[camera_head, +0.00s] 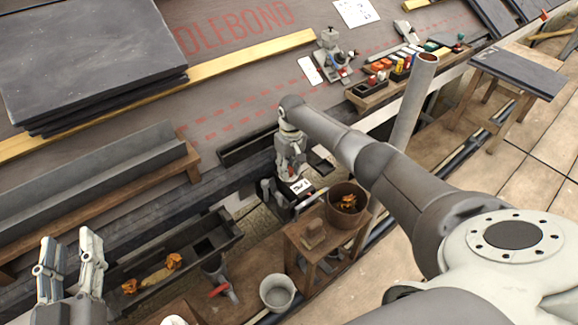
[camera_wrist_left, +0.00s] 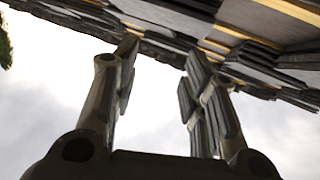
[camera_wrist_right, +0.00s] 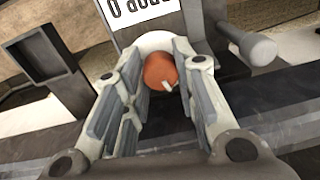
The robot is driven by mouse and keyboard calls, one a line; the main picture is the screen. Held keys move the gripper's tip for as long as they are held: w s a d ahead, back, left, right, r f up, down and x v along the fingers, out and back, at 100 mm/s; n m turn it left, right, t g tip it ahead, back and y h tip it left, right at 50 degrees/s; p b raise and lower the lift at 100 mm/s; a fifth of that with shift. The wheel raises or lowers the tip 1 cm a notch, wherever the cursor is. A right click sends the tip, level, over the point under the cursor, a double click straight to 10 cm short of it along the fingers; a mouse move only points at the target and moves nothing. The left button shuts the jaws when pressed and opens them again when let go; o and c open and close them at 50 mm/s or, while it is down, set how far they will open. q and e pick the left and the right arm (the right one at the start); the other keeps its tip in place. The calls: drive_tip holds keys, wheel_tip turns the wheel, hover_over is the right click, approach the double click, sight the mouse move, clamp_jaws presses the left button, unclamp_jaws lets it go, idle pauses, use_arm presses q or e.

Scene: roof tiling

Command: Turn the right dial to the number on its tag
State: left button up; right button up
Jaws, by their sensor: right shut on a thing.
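The orange-red dial (camera_wrist_right: 158,72) shows in the right wrist view, between the fingers of my right gripper (camera_wrist_right: 163,75). A short white mark on its face points down and slightly right. A white tag (camera_wrist_right: 140,12) with dark characters is above it, cut off by the frame edge; I cannot read its number. In the head view my right gripper (camera_head: 290,160) reaches down over the dark device with the tag (camera_head: 301,186); the dial is hidden there. My right gripper is shut on the dial. My left gripper (camera_head: 72,262) is empty, its fingers (camera_wrist_left: 160,85) apart and raised.
A small table (camera_head: 312,238) with a brown bucket (camera_head: 347,208) stands just right of the device. A grey bucket (camera_head: 277,292) and a dark trough (camera_head: 215,232) are below and left. Stacked slates (camera_head: 90,50) fill the upper left. A cylindrical knob (camera_wrist_right: 258,48) sticks out beside the dial.

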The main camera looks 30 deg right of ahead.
sight(290, 168)
drive_tip(key=shift+n+p, duration=0.3)
drive_tip(key=shift+n, duration=1.6)
use_arm(q)
drive_tip(key=shift+s+a+f+g+y, duration=0.1)
drive_tip(key=shift+a+f+g+y, duration=0.1)
drive_tip(key=shift+f+g, duration=0.7)
drive_tip(key=shift+s+a+f+g+y, duration=0.15)
drive_tip(key=shift+f+g, duration=0.25)
drive_tip(key=shift+f, duration=1)
use_arm(e)
drive_tip(key=shift+n, duration=0.8)
drive_tip(key=o, duration=0.8)
drive_tip(key=shift+c, duration=0.2)
use_arm(q)
drive_tip(key=shift+w, duration=0.1)
use_arm(e)
wheel_tip(290, 168, up, 12)
drive_tip(key=shift+w+d, duration=0.2)
drive_tip(key=shift+d, duration=0.05)
